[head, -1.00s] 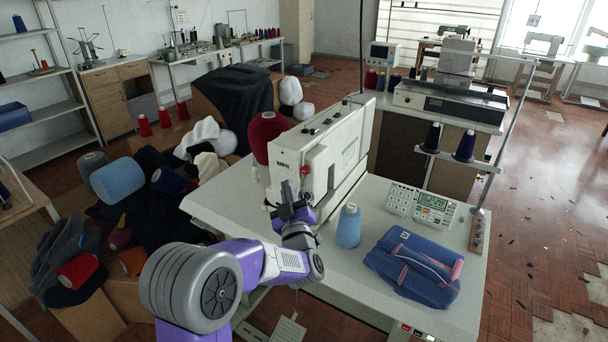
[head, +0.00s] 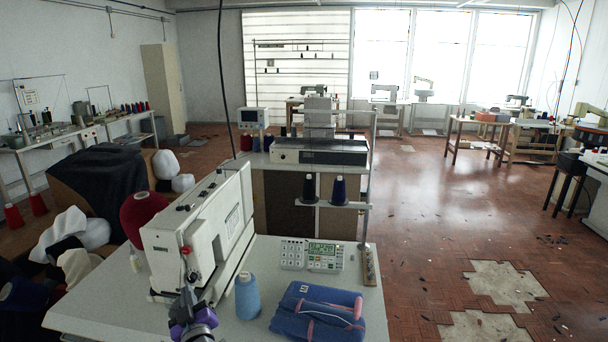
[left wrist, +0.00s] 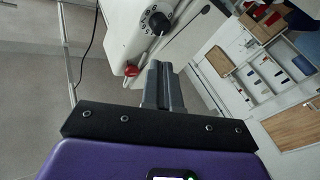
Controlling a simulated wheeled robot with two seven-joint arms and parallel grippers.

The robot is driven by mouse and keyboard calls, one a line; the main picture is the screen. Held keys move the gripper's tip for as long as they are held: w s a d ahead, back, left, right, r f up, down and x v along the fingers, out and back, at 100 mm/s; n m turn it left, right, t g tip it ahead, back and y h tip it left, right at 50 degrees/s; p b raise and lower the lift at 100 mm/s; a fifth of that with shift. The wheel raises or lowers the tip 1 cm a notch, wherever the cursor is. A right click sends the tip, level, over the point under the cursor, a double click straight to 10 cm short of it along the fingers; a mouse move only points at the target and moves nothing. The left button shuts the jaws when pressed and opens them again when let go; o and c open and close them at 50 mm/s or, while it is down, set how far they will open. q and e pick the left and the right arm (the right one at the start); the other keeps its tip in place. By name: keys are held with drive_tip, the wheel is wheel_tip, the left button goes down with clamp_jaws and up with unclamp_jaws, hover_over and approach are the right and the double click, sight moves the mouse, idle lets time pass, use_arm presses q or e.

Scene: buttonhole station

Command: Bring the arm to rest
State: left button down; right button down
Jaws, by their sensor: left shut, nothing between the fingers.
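My left gripper (head: 186,299) is at the bottom of the head view, in front of the white buttonhole sewing machine (head: 222,222). Its two grey fingers are together and hold nothing. In the left wrist view the closed fingers (left wrist: 162,86) point up towards the machine head (left wrist: 150,30), close to its red knob (left wrist: 131,71) and black numbered dial. Whether they touch the machine I cannot tell. Most of my left arm is below the head view. My right gripper is in neither view.
On the machine's table (head: 92,300) stand a blue thread cone (head: 247,297), a folded blue garment (head: 318,312) and a control panel (head: 312,255). A thread stand with dark cones (head: 338,191) rises behind. Open floor (head: 440,230) lies to the right.

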use_arm(q)
drive_tip(key=s+d+f+m+g+h, duration=0.2)
drive_tip(key=s+d+f+h, duration=0.15)
drive_tip(key=f, duration=0.65)
drive_tip(key=s+d+f+m+g+h, duration=0.2)
drive_tip(key=d+f+g+h, duration=0.15)
drive_tip(key=f, duration=0.65)
drive_tip(key=s+d+f+m+g+h, duration=0.2)
drive_tip(key=s+d+f, duration=0.15)
drive_tip(key=f, duration=0.55)
drive_tip(key=s+d+f+g+h, duration=0.1)
drive_tip(key=s+d+f+g, duration=0.2)
drive_tip(key=s, duration=0.4)
drive_tip(key=s+d+f+m+g+h, duration=0.1)
drive_tip(key=s+d+f+g+h, duration=0.1)
drive_tip(key=s, duration=0.5)
drive_tip(key=s+d+f+m+g+h, duration=0.1)
drive_tip(key=s+d+f+g, duration=0.3)
drive_tip(key=s+d+f, duration=0.2)
drive_tip(key=shift+s+f+h, duration=0.4)
drive_tip(key=shift+s, duration=0.25)
drive_tip(key=shift+d, duration=0.1)
